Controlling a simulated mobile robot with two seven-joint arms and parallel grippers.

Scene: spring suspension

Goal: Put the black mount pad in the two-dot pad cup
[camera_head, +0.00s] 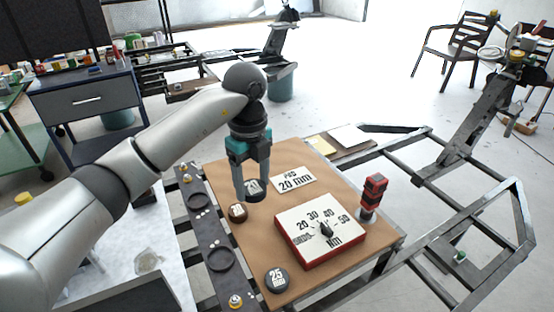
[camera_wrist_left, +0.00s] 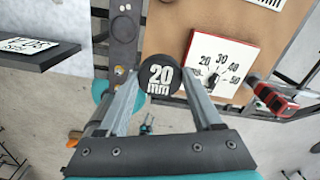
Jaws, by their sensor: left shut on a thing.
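A black mount pad marked "20 mm" (camera_head: 254,186) is between the fingertips of my left gripper (camera_head: 253,192), above the brown board. In the left wrist view the gripper (camera_wrist_left: 168,85) is shut on this round pad (camera_wrist_left: 160,76), its printed face toward the camera. The dark rail (camera_head: 208,236) left of the board carries ring-shaped pad cups, one of them a near cup (camera_head: 220,258). Small pale dots mark the rail, but their count per cup is hard to read. A cup also shows in the left wrist view (camera_wrist_left: 124,29). My right gripper is not in view.
On the brown board (camera_head: 244,257) are a brown pad (camera_head: 238,212), a dark "25 mm" pad (camera_head: 277,280), a "PAD 20 mm" card (camera_head: 294,179), a red-edged dial box (camera_head: 322,232) and a red-and-black tool (camera_head: 373,195). Metal frame rails (camera_head: 440,214) surround the board's right side.

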